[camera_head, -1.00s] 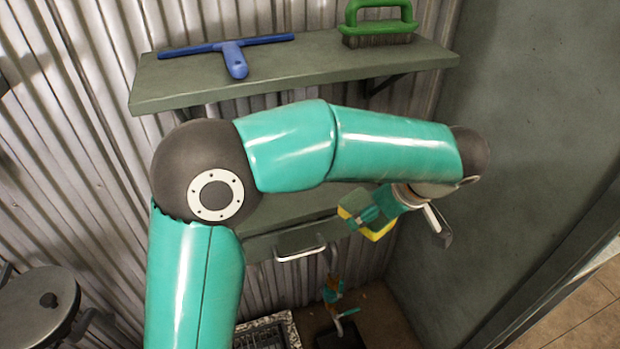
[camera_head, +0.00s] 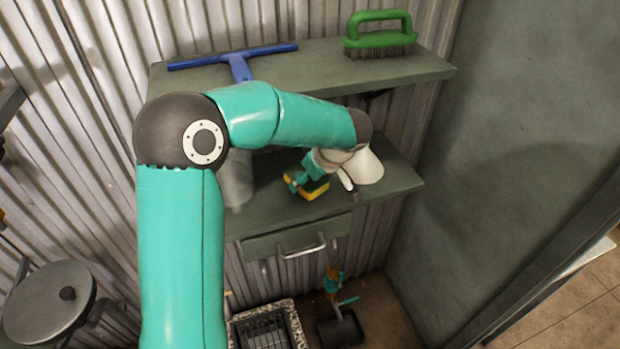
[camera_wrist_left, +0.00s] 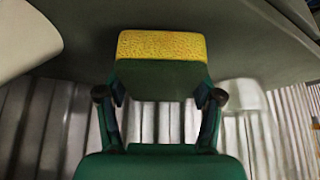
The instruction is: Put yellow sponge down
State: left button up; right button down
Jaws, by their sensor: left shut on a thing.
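The yellow sponge (camera_head: 319,191) has a dark green side and is over the lower shelf (camera_head: 395,180) in the head view. My left gripper (camera_head: 296,182) is shut on it. In the left wrist view the sponge (camera_wrist_left: 162,46) sits between the two fingers of the gripper (camera_wrist_left: 160,98), its yellow part farthest from the camera. I cannot tell whether the sponge touches the shelf or hangs just above it. My right gripper is not in view.
A white rounded object (camera_head: 367,168) stands right of the gripper; a translucent cylinder (camera_head: 236,185) stands left. The upper shelf holds a blue squeegee (camera_head: 240,66) and green brush (camera_head: 379,38). A drawer (camera_head: 295,240) is below. The lower shelf's right end is clear.

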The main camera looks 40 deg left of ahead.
pick_arm(q)
jog(key=shift+f, duration=0.6)
jog(key=o, duration=0.6)
jog(key=shift+f, duration=0.1)
jog(key=o, duration=0.4)
